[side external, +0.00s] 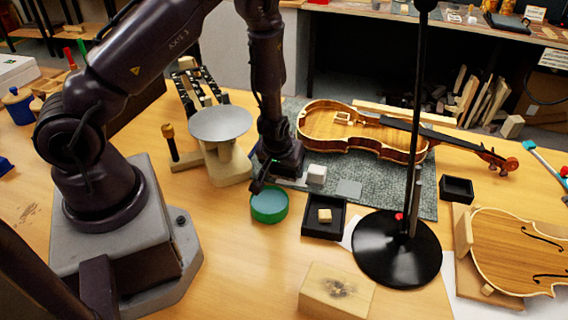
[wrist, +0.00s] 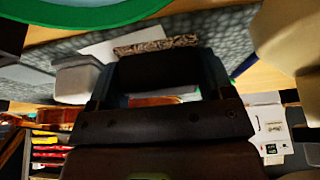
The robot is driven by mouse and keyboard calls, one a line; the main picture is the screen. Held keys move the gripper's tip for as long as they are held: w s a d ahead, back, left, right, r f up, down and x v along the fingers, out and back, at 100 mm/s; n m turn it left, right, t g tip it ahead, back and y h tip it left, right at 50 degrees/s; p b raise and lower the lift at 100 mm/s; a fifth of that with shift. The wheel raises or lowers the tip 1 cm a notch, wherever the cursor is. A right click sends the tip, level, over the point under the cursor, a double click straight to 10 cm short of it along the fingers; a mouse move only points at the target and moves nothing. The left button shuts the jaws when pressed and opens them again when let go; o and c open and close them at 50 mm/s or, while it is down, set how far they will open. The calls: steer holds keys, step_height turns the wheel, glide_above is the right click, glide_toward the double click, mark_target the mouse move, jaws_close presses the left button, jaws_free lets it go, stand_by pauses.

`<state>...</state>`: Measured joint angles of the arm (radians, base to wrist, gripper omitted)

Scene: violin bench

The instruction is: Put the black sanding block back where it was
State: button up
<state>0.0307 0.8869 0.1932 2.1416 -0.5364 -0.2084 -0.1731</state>
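My gripper (wrist: 160,80) has a finger on each side of a black block (wrist: 158,72), apparently the black sanding block, in the wrist view. A speckled strip (wrist: 155,46) shows along the block's far edge. In the side view my gripper (side external: 268,178) is low over the near left edge of the grey mat (side external: 405,195), just behind the round green dish (side external: 268,215). There the block is mostly hidden by my gripper and dark on dark, so I cannot tell whether it touches the surface.
A whitish block (side external: 317,174) and a flat grey piece (side external: 349,188) lie right of my gripper. A black tray (side external: 309,226) holds a small pale block (side external: 324,215). A violin (side external: 350,135) lies behind. A round-based stand (side external: 397,250) rises at right, a disc-topped stand (side external: 222,125) at left.

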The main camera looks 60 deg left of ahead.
steer(key=shift+o, duration=0.6)
steer(key=shift+r, duration=0.3)
steer(key=s+d+r+m+h, duration=0.25)
steer(key=d+r, duration=0.25)
steer(key=r, duration=0.6)
steer(key=s+d+r+m+h, duration=0.1)
steer(key=s+d+r+h, duration=0.3)
steer(key=r, duration=0.7)
steer(key=s+r+m+t+y, duration=0.2)
steer(key=s+r+m, duration=0.3)
steer(key=s+r, duration=0.4)
step_height(320, 180, up, 2)
steer(key=shift+s+d+r+y, duration=0.2)
steer(key=shift+s+r+y, duration=0.05)
steer(key=shift+y, duration=0.4)
